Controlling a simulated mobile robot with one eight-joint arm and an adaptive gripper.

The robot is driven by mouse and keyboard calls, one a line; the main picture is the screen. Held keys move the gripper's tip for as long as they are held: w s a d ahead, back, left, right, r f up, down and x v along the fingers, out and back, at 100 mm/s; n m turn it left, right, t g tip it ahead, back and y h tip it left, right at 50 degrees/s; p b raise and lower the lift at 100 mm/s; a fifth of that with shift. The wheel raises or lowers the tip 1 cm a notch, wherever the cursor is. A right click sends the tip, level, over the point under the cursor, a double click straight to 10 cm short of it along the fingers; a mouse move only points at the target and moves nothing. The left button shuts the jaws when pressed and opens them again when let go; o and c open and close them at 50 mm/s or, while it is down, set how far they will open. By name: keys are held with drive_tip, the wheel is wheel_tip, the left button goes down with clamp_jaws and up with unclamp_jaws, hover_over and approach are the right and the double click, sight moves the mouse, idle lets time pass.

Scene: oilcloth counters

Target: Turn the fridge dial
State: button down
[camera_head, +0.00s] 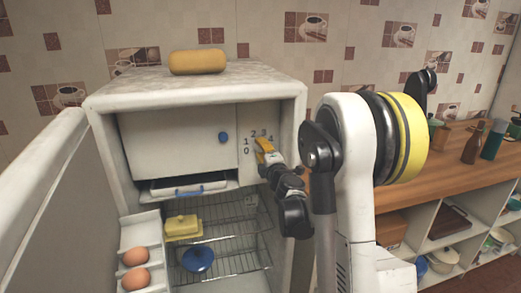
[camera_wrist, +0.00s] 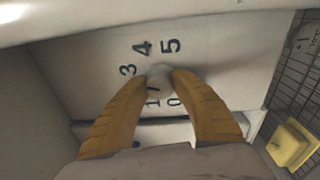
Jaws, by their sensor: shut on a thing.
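The fridge (camera_head: 185,88) stands open, with a numbered white panel (camera_head: 246,117) at the upper right of its inside. My gripper (camera_head: 264,148) has its yellow fingers at this panel, among the digits. In the wrist view, my gripper (camera_wrist: 159,76) is shut on the small pale dial (camera_wrist: 157,73), with one finger on each side. The digits 3, 4 and 5 show above the fingertips, and 0 and 1 show between the fingers. The fingers cover much of the dial, and I cannot tell surely where it points. The dial is hidden behind the fingers in the head view.
The fridge door (camera_head: 42,178) is swung open at the left. Below are eggs (camera_head: 135,279), a yellow butter dish (camera_head: 183,227) and a blue bowl (camera_head: 198,260). A wooden counter (camera_head: 450,165) is at right.

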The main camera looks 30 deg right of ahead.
drive_tip(key=shift+m, duration=0.5)
drive_tip(key=c, duration=1)
unclamp_jaws()
drive_tip(key=v, duration=1.2)
